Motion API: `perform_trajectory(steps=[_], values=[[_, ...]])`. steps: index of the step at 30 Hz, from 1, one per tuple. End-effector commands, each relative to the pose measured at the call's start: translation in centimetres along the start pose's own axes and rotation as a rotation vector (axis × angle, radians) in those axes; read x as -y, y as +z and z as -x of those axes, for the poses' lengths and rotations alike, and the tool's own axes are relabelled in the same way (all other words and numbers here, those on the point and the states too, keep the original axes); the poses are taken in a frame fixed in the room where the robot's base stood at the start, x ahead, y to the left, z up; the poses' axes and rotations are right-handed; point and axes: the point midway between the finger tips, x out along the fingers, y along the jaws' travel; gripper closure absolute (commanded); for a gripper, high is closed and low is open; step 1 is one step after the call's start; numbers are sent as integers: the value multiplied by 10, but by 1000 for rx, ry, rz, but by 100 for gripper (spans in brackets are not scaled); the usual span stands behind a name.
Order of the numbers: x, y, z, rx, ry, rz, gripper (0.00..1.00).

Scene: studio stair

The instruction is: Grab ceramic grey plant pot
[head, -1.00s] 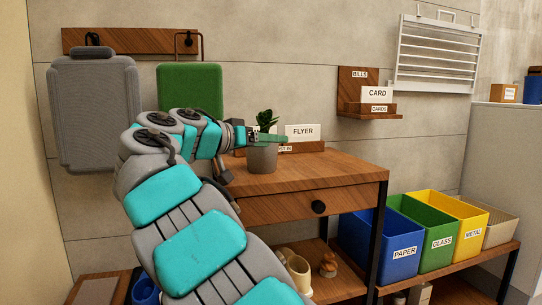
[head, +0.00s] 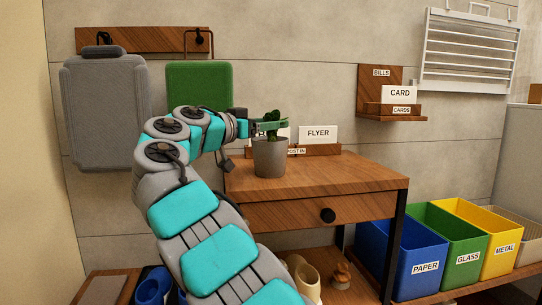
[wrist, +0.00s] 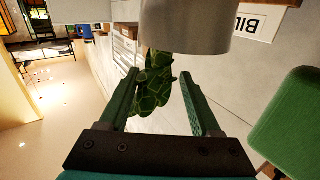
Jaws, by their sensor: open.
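The grey plant pot (head: 270,158) stands upright on the wooden cabinet top, with a dark green plant (head: 272,116) in it. My gripper (head: 272,124) is just above the pot's rim, at leaf height, reaching in from the left. In the wrist view, which looks upside down, my gripper (wrist: 159,74) is open, with one green finger on each side of the leaves (wrist: 152,84). The grey pot (wrist: 187,25) is beyond the fingertips at the top of that view. The fingers are not around the pot. I cannot tell whether they touch the leaves.
The wooden cabinet (head: 330,178) has a FLYER card holder (head: 318,136) close behind the pot. A green hanging board (head: 198,82) is on the wall behind my arm. Blue, green and yellow bins (head: 455,245) stand at the lower right. The cabinet top's right part is clear.

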Motion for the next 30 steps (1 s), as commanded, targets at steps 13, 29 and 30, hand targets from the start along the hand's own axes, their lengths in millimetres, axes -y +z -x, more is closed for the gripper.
perform_trajectory(steps=[13, 29, 30], values=[[-1, 2, -41, 1, 1, 3, 36], [-1, 2, -40, 2, 2, 3, 87], [-1, 2, -40, 2, 2, 3, 92]])
